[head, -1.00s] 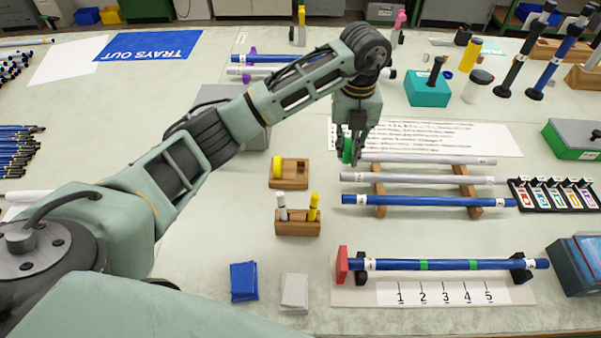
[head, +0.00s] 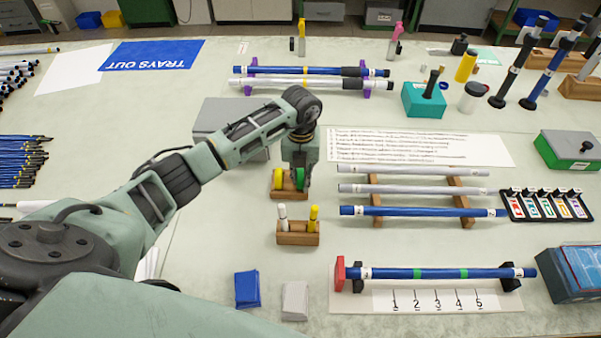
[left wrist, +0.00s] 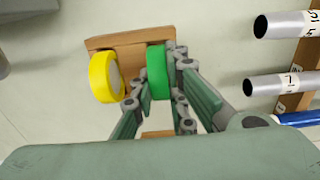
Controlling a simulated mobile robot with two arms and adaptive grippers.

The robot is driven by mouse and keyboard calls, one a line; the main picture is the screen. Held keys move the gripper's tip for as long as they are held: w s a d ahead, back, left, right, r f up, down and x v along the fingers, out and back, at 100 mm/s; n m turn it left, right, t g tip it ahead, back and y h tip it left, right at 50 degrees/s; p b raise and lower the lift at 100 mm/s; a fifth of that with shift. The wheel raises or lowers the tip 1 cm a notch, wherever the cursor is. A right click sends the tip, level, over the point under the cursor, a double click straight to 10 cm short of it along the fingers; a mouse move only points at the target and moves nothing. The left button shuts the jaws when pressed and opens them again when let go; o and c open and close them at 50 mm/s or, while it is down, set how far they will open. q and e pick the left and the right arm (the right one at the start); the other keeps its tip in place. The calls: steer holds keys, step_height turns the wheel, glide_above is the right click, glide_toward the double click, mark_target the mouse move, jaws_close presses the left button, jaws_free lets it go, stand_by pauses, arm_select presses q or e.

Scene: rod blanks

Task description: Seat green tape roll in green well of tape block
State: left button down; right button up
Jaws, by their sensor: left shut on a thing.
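The wooden tape block (head: 277,195) stands left of the middle of the table and also shows in the left wrist view (left wrist: 125,41). A yellow tape roll (head: 278,180) stands upright in its left part, and it also shows in the left wrist view (left wrist: 101,78). The green tape roll (head: 300,177) is upright at the block's right part, between the fingers of my left gripper (left wrist: 160,84), which is shut on it. I cannot tell whether the roll's lower edge is in the well or just above it; the fingers and roll hide the green well. My right gripper is not in view.
A wooden holder (head: 298,239) with a white and a yellow marker stands just in front of the block. A rack with grey and blue rods (head: 430,211) lies to the right. A grey box (head: 225,115) is behind my left arm.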

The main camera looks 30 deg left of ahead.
mark_target(301, 173)
arm_select(q)
steer(key=shift+f, duration=0.2)
steer(key=c, duration=1.7)
jaws_free()
steer(key=shift+c, duration=0.2)
steer(key=shift+r, duration=0.3)
step_height(301, 173, up, 10)
steer(key=b, duration=0.3)
steer(key=shift+r, duration=0.9)
